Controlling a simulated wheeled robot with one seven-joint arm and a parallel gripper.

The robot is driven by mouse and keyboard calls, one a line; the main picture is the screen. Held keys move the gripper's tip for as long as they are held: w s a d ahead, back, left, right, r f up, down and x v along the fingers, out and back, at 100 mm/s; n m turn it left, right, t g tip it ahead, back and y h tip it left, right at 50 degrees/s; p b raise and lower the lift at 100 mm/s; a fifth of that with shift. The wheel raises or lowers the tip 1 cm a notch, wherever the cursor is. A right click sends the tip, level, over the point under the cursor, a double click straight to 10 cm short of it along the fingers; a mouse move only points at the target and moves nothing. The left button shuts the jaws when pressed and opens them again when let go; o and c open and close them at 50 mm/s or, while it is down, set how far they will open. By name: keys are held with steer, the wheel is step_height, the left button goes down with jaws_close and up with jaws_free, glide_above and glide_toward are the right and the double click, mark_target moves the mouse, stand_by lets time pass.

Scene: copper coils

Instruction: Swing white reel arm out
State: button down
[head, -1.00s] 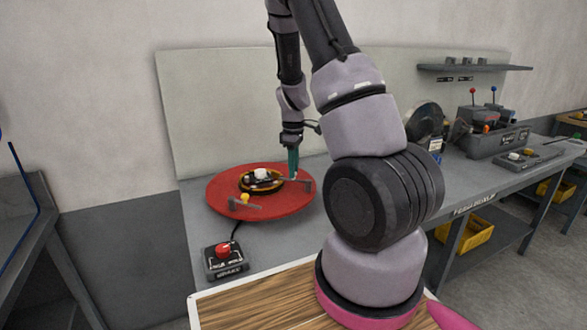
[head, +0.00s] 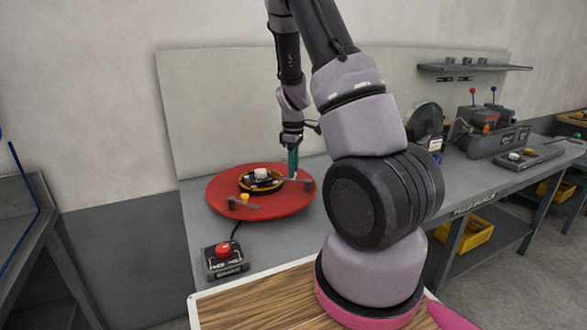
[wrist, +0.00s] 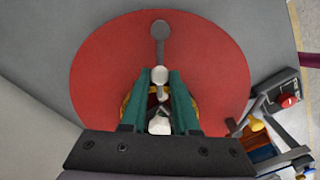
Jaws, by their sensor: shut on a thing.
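The white reel arm is a short grey bar on the red round plate (head: 225,205), with a grey pivot (wrist: 160,28) near the rim and a white knob (wrist: 160,75) at its inner end. In the wrist view it points from the pivot toward the reel. My gripper (wrist: 160,92) has teal fingers and is shut on the white knob; in the head view it points down at the right of the reel. The reel (head: 246,186) is a yellow-rimmed ring with a white hub (head: 261,174), partly hidden by the fingers in the wrist view.
A second grey arm with a yellow knob (head: 244,197) lies at the plate's front left. A box with a red button (head: 223,251) stands in front. A pale panel (head: 215,110) rises behind. A grey machine box (head: 495,135) stands farther right on the bench.

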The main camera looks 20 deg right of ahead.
steer(key=shift+n, duration=0.3)
steer(key=s+n, duration=0.1)
steer(key=n, duration=0.1)
steer(key=s+a+n, duration=0.1)
steer(key=n, duration=0.2)
steer(key=shift+s, duration=0.1)
steer(key=n, duration=0.2)
steer(key=s+n, duration=0.1)
steer(key=shift+s+n, duration=0.3)
steer(key=shift+n, duration=0.1)
steer(key=n, duration=0.1)
steer(key=s+n, duration=0.1)
steer(key=n, duration=0.1)
steer(key=shift+s+d+n, duration=0.25)
steer(key=shift+s+n, duration=0.05)
steer(key=n, duration=0.1)
steer(key=s+n, duration=0.1)
steer(key=n, duration=0.1)
steer(key=d+n, duration=0.1)
steer(key=shift+s+d+n, duration=0.1)
steer(key=shift+s+n, duration=0.2)
steer(key=shift+n, duration=0.1)
steer(key=c, duration=0.7)
jaws_free()
steer(key=shift+o, duration=0.2)
